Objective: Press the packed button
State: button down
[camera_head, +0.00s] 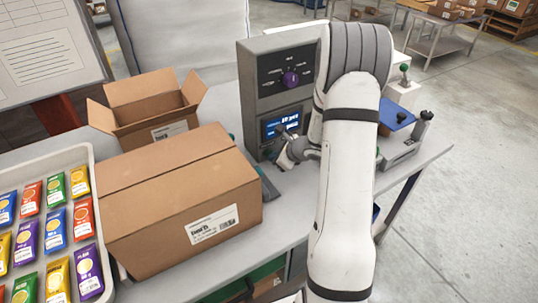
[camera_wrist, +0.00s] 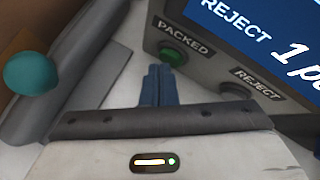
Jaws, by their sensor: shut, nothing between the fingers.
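The packed button is a green button (camera_wrist: 172,54) under a "PACKED" label on a dark panel in the wrist view. My gripper (camera_wrist: 158,70) has its dark blue fingers together, with tips just left of and below the green button; whether they touch it I cannot tell. A dark "REJECT" button (camera_wrist: 236,90) sits to the right on the same panel. A blue screen (camera_wrist: 270,30) above reads "REJECT 1 p...", cut off by the frame. In the head view the grey control unit (camera_head: 251,88) has a lit screen (camera_head: 282,123); my arm hides its lower right part.
A closed carton (camera_head: 180,195) and an open carton (camera_head: 150,105) stand left of the unit. A tray of coloured packets (camera_head: 98,150) is at far left. A teal ball knob (camera_wrist: 32,73) is at left in the wrist view. A device with a blue top (camera_head: 396,117) stands right of my arm.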

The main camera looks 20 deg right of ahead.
jog(key=shift+s+d, duration=0.15)
jog(key=shift+s, duration=0.45)
jog(key=shift+s+d+b, duration=0.25)
jog(key=shift+s+b, duration=0.4)
jog(key=shift+s, duration=0.6)
jog(key=shift+s+d+b, duration=0.2)
jog(key=shift+s+b, duration=0.4)
jog(key=shift+s, duration=0.6)
jog(key=shift+f, duration=0.1)
